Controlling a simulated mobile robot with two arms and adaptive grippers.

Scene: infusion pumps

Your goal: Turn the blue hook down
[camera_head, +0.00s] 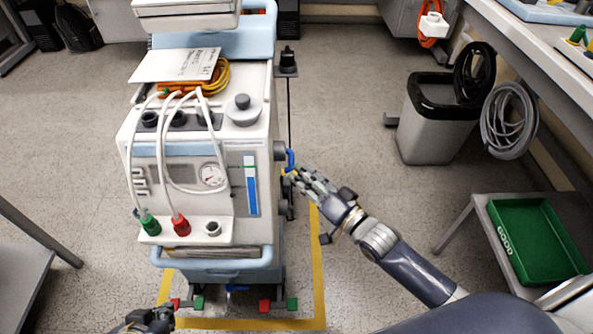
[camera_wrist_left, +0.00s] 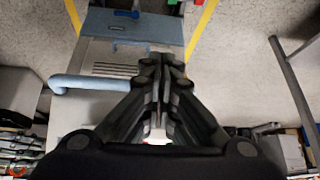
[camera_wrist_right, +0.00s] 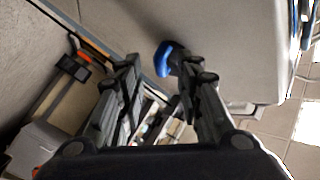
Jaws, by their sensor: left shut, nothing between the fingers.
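The blue hook (camera_head: 290,160) sticks out from the right side of the pale medical unit (camera_head: 185,205), on a dark round mount. In the head view it stands about upright. It also shows in the right wrist view (camera_wrist_right: 164,57), just past the fingertips and close to the right-hand finger. My right gripper (camera_head: 295,176) is at the hook, just below and right of it; I cannot tell if they touch. Its fingers are apart in the right wrist view (camera_wrist_right: 158,72). My left gripper (camera_head: 158,316) is shut and empty, low in front of the unit (camera_wrist_left: 161,66).
Yellow floor tape (camera_head: 319,270) surrounds the unit. A grey bin (camera_head: 425,135) stands at the back right, with a green tray (camera_head: 540,240) on a low table nearer. A dark pole (camera_head: 289,110) rises behind the hook. The floor between unit and bin is clear.

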